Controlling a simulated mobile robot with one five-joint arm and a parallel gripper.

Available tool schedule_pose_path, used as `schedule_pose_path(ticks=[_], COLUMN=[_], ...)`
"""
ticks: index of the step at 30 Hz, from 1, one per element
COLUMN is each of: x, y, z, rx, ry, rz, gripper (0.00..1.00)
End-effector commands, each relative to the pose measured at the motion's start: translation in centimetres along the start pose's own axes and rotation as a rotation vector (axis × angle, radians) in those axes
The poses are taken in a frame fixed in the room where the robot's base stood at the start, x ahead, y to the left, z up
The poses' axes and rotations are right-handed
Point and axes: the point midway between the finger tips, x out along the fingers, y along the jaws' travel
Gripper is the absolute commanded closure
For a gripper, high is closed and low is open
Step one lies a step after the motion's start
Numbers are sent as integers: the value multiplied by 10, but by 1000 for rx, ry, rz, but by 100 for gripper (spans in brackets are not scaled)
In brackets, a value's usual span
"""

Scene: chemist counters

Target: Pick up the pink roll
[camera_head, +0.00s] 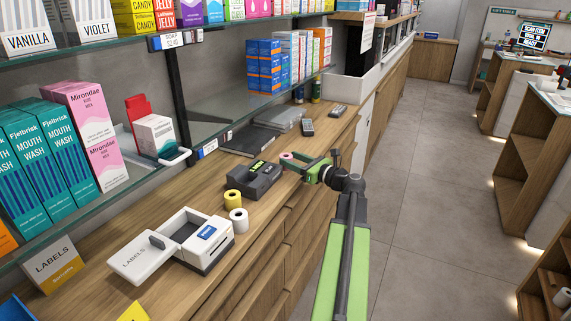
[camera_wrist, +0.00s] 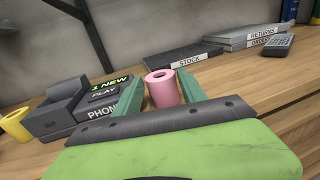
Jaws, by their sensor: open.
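The pink roll (camera_wrist: 162,90) stands upright on the wooden counter in the wrist view, between the two green fingers of my gripper (camera_wrist: 160,95). The fingers are open, and a gap shows on the left side of the roll; on the right the finger is close to it, and I cannot tell whether it touches. The roll's lower end is hidden behind my gripper's dark edge. In the head view only a small part of the pink roll (camera_head: 287,155) shows, beside my gripper (camera_head: 297,163), which reaches over the counter.
A dark answering machine (camera_head: 255,179) stands left of my gripper. A yellow roll (camera_head: 233,199) and a white roll (camera_head: 239,220) stand near a white label printer (camera_head: 203,240). Dark binders (camera_wrist: 174,62) lie behind. A glass shelf with boxes hangs above the counter.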

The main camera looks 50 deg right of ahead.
Motion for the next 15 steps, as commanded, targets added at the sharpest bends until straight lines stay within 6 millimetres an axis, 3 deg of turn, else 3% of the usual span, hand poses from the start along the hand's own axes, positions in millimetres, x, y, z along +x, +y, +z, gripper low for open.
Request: schedule_pose_path(ticks=[2, 8, 15], x=[10, 10, 10], y=[-1, 0, -1], z=[0, 0, 0], rx=[0, 0, 0], ry=[0, 0, 0], rz=[0, -1, -2], gripper=[52, 52, 83])
